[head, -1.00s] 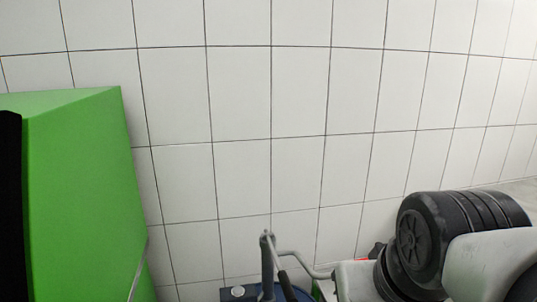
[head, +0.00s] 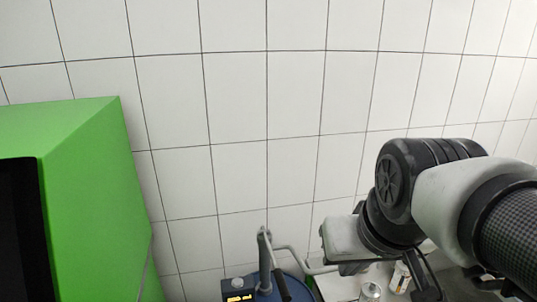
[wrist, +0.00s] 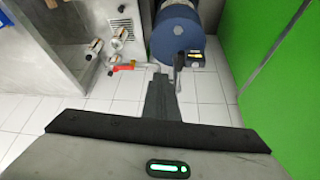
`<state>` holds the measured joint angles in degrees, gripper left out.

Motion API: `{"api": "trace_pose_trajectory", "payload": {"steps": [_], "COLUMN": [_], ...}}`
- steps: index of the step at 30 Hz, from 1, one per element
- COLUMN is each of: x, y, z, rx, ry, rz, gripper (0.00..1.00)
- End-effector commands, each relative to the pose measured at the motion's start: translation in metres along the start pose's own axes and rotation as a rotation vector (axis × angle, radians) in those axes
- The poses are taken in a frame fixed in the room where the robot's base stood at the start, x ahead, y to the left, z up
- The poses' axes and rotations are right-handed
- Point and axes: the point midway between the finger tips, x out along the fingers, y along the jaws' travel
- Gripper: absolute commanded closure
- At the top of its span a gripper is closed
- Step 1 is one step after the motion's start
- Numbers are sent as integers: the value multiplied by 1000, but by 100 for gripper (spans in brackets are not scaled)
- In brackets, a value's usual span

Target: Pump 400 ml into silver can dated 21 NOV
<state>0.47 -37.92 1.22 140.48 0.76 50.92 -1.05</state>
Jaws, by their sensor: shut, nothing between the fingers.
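The blue drum (head: 262,291) stands at the bottom of the head view with a grey hand pump (head: 265,258) and curved spout on top. The drum (wrist: 178,38) also shows at the top of the wrist view. A small meter with a lit yellow display (head: 239,297) sits beside the pump. A silver can (head: 370,291) stands to the right of the drum; no date is readable. In the wrist view several small silvery items, perhaps cans, lie left of the drum, including one (wrist: 95,47). My gripper (wrist: 160,75) is shut and empty, with its tips below the drum in the picture.
A large green cabinet (head: 85,200) stands at the left of the head view. A light container (head: 400,277) stands near the silver can. A red part (wrist: 125,67) lies left of the gripper tips. White tiles (wrist: 110,105) cover the floor.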

Motion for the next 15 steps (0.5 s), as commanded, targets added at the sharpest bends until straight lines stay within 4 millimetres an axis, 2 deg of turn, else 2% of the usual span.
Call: {"api": "trace_pose_trajectory", "payload": {"steps": [5,9,15], "x": [36,73,123], "y": [-14,-29,-50], "z": [-35,-62,-87], "rx": [-53,-95,-138], "ry": [-75,-131,-191], "rz": [-18,-49,-101], "gripper": [100,100,100]}}
